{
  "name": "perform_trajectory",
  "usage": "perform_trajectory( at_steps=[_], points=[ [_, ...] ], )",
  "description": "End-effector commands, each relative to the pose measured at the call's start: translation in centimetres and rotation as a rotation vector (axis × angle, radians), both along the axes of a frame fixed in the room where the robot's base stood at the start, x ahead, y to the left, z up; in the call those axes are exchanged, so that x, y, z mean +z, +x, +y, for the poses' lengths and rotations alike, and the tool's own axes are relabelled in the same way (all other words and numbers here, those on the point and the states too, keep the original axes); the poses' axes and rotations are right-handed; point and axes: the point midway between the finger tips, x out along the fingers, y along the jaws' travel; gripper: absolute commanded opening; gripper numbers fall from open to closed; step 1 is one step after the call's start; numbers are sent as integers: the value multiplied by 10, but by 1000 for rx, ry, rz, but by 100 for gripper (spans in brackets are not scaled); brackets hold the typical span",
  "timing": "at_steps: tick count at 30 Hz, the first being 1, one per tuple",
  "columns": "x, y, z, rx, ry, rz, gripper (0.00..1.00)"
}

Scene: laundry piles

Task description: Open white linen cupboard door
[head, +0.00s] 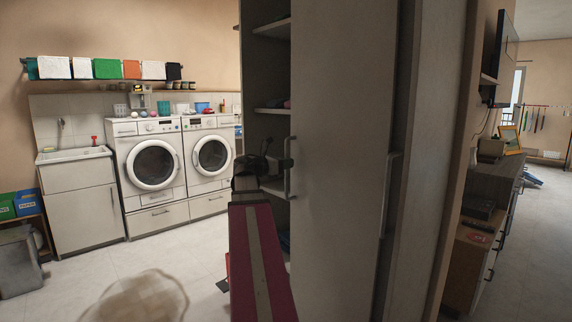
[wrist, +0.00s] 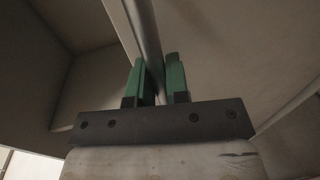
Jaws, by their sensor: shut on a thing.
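The white linen cupboard door (head: 342,140) stands ajar in the head view, and the cupboard's inside with its shelves shows to its left. A metal bar handle (head: 288,182) runs upright near the door's left edge. My gripper (head: 284,163) is at the handle, at the end of my dark red arm. In the wrist view, the green fingers of my gripper (wrist: 160,80) are on both sides of the handle bar (wrist: 149,42) and shut on it. The door's face (wrist: 230,60) fills the right of that view.
Shelves (head: 270,108) inside the cupboard hold a few small items. Two washing machines (head: 150,165) and a sink cabinet (head: 80,195) stand along the back wall at left. Open floor lies between the machines and the cupboard.

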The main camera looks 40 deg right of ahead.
Motion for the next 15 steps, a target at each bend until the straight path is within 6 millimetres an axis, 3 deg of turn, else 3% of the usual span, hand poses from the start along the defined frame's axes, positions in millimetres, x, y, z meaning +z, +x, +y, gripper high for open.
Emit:
perform_trajectory(
  at_steps=[1,2,3,15],
  points=[
    [0,0,0,-1,1,0,0],
    [0,0,0,-1,1,0,25],
    [0,0,0,-1,1,0,38],
    [0,1,6,1,0,0,40]
  ],
)
